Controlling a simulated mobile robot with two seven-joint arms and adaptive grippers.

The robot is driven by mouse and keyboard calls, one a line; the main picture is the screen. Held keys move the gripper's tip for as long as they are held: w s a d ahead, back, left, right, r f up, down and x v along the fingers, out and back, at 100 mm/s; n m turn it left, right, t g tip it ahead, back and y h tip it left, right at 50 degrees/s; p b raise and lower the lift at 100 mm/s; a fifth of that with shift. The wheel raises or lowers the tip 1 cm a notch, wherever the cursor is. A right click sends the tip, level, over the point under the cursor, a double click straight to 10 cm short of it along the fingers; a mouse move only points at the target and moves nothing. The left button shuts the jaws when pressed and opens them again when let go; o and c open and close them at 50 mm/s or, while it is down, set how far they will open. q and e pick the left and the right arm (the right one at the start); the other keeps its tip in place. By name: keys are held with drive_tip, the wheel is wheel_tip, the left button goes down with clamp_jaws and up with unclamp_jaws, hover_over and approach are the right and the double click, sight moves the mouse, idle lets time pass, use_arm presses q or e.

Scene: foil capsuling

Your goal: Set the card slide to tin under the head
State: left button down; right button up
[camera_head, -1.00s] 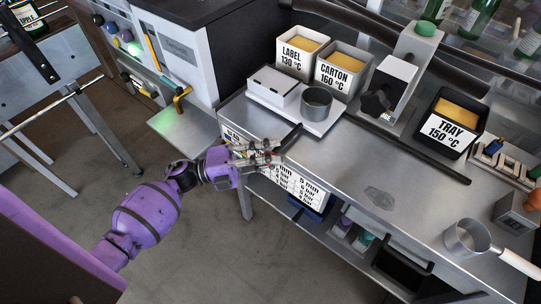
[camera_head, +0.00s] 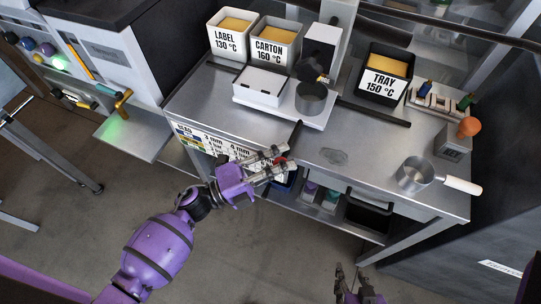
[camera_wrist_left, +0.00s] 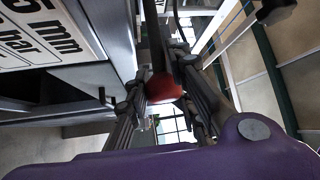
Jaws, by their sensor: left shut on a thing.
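A white slide plate (camera_head: 320,121) on the bench carries a white box (camera_head: 260,84) and a grey tin (camera_head: 311,98). The tin stands just below the black knob (camera_head: 308,69) of the white head (camera_head: 321,46) in the head view; exact alignment I cannot tell. A black lever (camera_head: 296,134) runs from the plate over the bench's front edge. My left gripper (camera_head: 283,160) is at that edge, shut on the red knob (camera_wrist_left: 163,88) at the lever's end, shown in the wrist view. My right gripper (camera_head: 353,270) is at the bottom of the head view, fingers apart and empty.
Label bin (camera_head: 226,42), carton bin (camera_head: 270,53) and tray bin (camera_head: 380,84) stand along the back. A black rail (camera_head: 375,115) lies right of the slide. A saucepan (camera_head: 416,174) sits at the bench's right end. The bench's middle front is mostly clear.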

use_arm(q)
drive_tip(key=shift+s+f, duration=0.2)
drive_tip(key=shift+f, duration=0.3)
use_arm(e)
drive_tip(key=shift+w+a+r, duration=0.1)
drive_tip(key=shift+w+r, duration=0.1)
drive_tip(key=shift+w, duration=0.2)
use_arm(q)
drive_tip(key=c, duration=1.7)
unclamp_jaws()
drive_tip(key=shift+o, duration=0.6)
drive_tip(key=shift+w+r, duration=0.15)
drive_tip(key=shift+r, duration=0.05)
use_arm(e)
drive_tip(key=shift+w, duration=0.15)
use_arm(q)
drive_tip(key=shift+a, duration=0.15)
drive_tip(key=v, duration=1.1)
drive_tip(key=shift+s+a, duration=0.3)
